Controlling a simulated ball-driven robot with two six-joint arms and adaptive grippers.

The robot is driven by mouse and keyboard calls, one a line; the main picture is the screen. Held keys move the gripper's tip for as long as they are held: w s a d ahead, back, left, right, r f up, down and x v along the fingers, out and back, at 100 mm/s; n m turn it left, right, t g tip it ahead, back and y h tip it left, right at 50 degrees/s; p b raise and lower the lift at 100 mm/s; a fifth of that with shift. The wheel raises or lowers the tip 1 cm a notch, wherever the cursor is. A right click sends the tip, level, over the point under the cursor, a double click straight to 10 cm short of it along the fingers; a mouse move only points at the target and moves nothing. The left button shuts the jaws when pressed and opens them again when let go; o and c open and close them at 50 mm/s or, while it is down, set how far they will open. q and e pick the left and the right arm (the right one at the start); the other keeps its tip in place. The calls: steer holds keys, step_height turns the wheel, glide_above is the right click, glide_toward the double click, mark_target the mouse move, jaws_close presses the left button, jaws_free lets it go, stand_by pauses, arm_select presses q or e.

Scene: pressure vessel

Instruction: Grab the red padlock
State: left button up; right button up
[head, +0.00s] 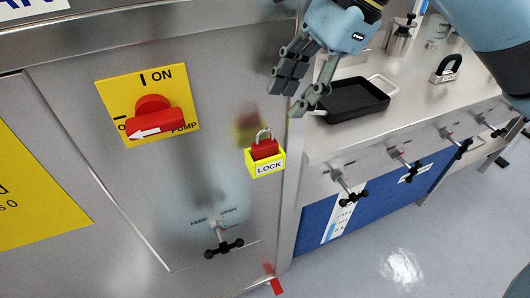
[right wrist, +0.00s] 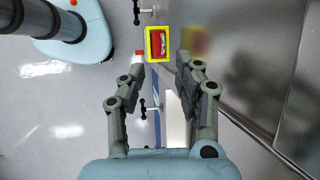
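The red padlock (head: 264,149) with a silver shackle sits upright in a small yellow box labelled LOCK (head: 266,166) on the steel panel. In the right wrist view the red padlock (right wrist: 158,44) shows inside the yellow box (right wrist: 149,52), beyond the fingertips. My right gripper (head: 291,101) is open and empty, above and slightly right of the padlock in the head view. In the right wrist view its two fingers (right wrist: 164,66) stand apart with nothing between them. My left gripper is in neither view.
A red pump switch (head: 153,117) is on a yellow plate at left. A valve handle (head: 223,247) stands out below. A black tray (head: 352,102) and a dark padlock-shaped object (head: 446,69) are on the counter at right, with several valve knobs along its front.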

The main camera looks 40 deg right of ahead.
mark_target(261, 144)
steer(key=b+x, duration=0.2)
steer(key=x, duration=0.6)
steer(key=shift+a+f, duration=0.15)
steer(key=shift+f, duration=0.1)
jaws_close()
